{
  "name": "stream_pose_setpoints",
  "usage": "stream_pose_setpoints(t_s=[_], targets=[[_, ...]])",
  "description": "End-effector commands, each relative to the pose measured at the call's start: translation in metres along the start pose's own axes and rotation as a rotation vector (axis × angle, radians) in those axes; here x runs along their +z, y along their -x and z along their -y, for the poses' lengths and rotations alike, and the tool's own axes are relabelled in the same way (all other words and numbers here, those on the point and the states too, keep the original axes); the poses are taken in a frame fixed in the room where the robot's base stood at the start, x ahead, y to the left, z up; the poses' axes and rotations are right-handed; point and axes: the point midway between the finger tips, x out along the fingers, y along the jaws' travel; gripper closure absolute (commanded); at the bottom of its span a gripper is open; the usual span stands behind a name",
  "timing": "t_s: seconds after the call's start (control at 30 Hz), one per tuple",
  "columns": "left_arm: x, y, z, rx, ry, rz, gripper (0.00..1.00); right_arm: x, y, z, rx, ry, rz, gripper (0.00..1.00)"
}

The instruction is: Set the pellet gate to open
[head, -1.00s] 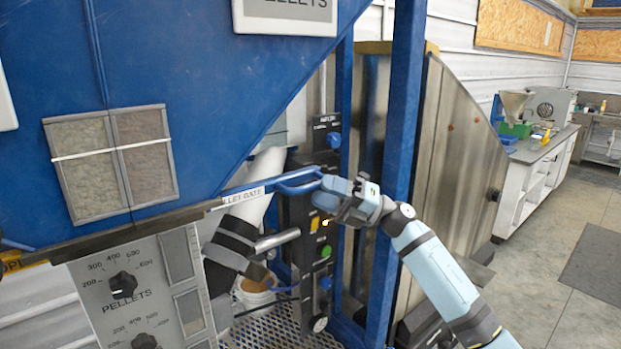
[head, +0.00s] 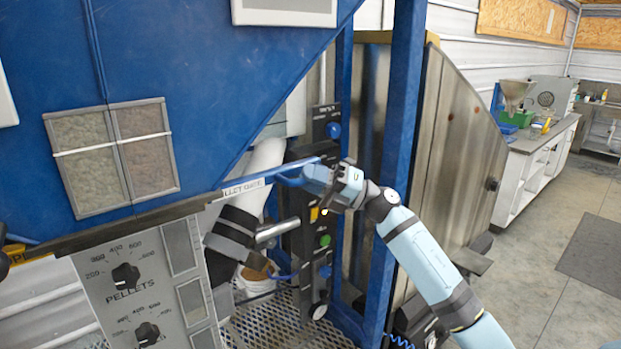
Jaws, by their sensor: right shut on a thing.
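The pellet gate handle (head: 290,179) is a blue bar with a looped end. It sticks out to the right from under the blue hopper, beside a white label (head: 243,187) reading "PELLET GATE", partly cut off. My right gripper (head: 316,181) is at the loop's right end and shut on it, covering part of the loop. My right arm reaches in from the lower right. How far the gate plate has slid cannot be seen; it is hidden under the hopper. My left gripper is not in view.
A grey panel with a PELLETS dial (head: 126,276) is at lower left. A black control strip (head: 322,240) with coloured buttons stands behind the handle. A blue post (head: 403,110) rises just behind my right wrist. A bucket (head: 257,281) sits below. Open floor lies at right.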

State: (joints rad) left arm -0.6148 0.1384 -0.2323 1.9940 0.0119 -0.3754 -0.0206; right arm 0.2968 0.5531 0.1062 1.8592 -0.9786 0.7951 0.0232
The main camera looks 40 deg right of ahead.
Motion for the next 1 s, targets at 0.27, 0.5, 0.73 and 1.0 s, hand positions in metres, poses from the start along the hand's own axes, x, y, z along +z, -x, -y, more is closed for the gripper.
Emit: stream_pose_setpoints(t_s=[0.27,0.5,0.73,1.0], targets=[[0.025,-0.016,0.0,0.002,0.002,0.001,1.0,0.037,0.04,0.004,-0.004,0.004,0.002,1.0],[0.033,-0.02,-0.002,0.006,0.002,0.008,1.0,0.052,0.053,-0.001,-0.001,0.001,0.002,1.0],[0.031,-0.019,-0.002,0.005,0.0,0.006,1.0,0.053,0.053,-0.002,0.0,0.002,0.004,0.81],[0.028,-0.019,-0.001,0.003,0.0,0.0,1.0,0.052,0.052,-0.001,0.0,0.001,0.002,0.58]])
